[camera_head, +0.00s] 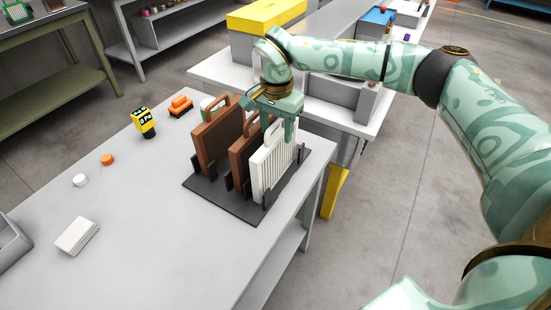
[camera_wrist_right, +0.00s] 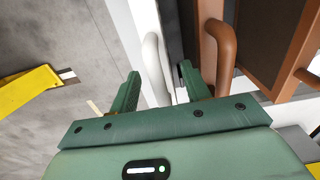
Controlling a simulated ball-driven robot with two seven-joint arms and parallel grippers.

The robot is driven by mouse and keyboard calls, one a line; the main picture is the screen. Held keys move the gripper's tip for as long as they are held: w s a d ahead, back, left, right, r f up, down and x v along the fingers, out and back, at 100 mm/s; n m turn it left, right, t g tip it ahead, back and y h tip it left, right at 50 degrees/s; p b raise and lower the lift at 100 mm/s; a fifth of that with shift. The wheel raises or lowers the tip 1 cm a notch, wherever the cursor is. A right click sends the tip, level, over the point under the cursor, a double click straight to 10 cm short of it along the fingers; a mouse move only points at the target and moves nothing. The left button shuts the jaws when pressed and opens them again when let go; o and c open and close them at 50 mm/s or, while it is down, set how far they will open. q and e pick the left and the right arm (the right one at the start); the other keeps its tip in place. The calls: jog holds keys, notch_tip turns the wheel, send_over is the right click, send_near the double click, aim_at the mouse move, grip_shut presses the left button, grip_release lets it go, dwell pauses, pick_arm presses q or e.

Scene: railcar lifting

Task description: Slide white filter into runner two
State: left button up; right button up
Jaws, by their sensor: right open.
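The white filter (camera_head: 272,162), a ribbed upright panel with a loop handle, stands in the right-hand end of a dark rack (camera_head: 222,203) on the grey table. Two brown filters (camera_head: 214,143) with handles stand to its left in the same rack. My right gripper (camera_head: 279,124) is at the top of the white filter, fingers pointing down. In the right wrist view, the open fingers (camera_wrist_right: 160,72) have the white handle (camera_wrist_right: 153,62) between them, with a gap visible on the left side. Whether the right finger touches it is unclear. My left gripper is not in view.
A yellow-black device (camera_head: 144,122), an orange item (camera_head: 180,105), small white and orange caps (camera_head: 107,159) and a white block (camera_head: 77,235) lie on the table. A grey tray (camera_head: 10,245) is at the left edge. The table's front middle is clear.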

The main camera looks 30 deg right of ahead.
aim_at(276, 135)
notch_tip(276, 135, down, 4)
jog(key=shift+r+b, duration=0.25)
jog(key=shift+b, duration=0.05)
jog(key=shift+r, duration=0.1)
jog(key=shift+c, duration=0.6)
grip_shut()
